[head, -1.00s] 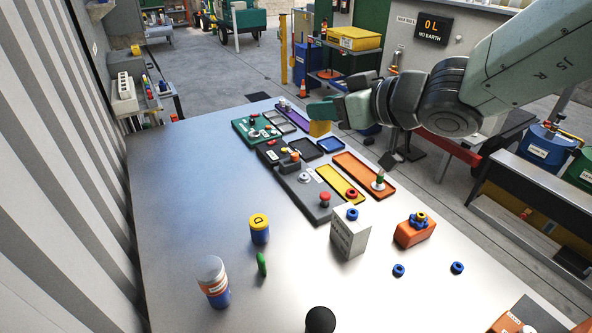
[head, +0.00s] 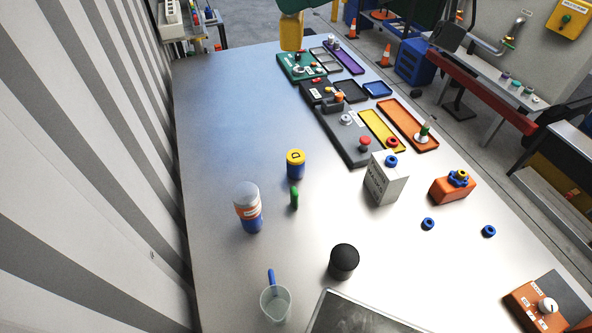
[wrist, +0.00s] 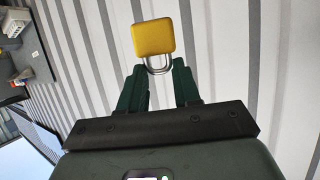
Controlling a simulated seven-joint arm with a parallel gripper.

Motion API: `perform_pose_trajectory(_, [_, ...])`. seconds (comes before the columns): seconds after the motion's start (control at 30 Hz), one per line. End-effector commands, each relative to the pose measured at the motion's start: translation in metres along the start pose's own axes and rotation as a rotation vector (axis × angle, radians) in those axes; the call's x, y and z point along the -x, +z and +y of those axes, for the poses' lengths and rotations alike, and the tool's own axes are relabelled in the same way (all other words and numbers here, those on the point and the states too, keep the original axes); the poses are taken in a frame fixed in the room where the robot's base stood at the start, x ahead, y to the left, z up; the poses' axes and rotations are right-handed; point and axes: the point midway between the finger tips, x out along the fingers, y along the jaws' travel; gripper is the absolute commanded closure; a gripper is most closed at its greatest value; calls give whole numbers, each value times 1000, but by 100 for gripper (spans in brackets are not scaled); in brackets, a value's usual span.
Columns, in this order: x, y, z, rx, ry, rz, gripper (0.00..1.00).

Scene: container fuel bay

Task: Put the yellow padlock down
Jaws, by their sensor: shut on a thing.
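The yellow padlock (wrist: 154,37) is in my gripper (wrist: 158,74) in the wrist view. The fingers are shut on its metal shackle, and the yellow body sticks out beyond the fingertips. In the head view the padlock (head: 292,35) shows at the top, just below the green end of my gripper (head: 293,8), most of which is cut off by the frame. The padlock appears to be in the air near the table's far edge; its exact height is hard to tell.
The metal table (head: 225,120) has free room along its left side. Coloured trays and a green panel (head: 301,66) fill the far right part. A yellow-topped cylinder (head: 295,164), a striped can (head: 248,208), a white block (head: 385,180) and a black cylinder (head: 343,262) stand nearer.

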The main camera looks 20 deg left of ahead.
Motion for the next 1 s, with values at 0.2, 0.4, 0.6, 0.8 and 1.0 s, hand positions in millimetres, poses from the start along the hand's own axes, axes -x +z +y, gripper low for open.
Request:
perform_pose_trajectory(0.2, [9, -7, -20, 17, -55, 0, 100])
perform_pose_trajectory(0.4, [-7, 31, -20, 16, -53, 1, 100])
perform_pose_trajectory(0.6, [-27, 77, -20, 14, -56, 3, 100])
perform_pose_trajectory(0.8, [-56, 145, -22, 12, -59, 5, 100])
perform_pose_trajectory(1.0, [-94, 233, -23, 10, -60, 7, 100])
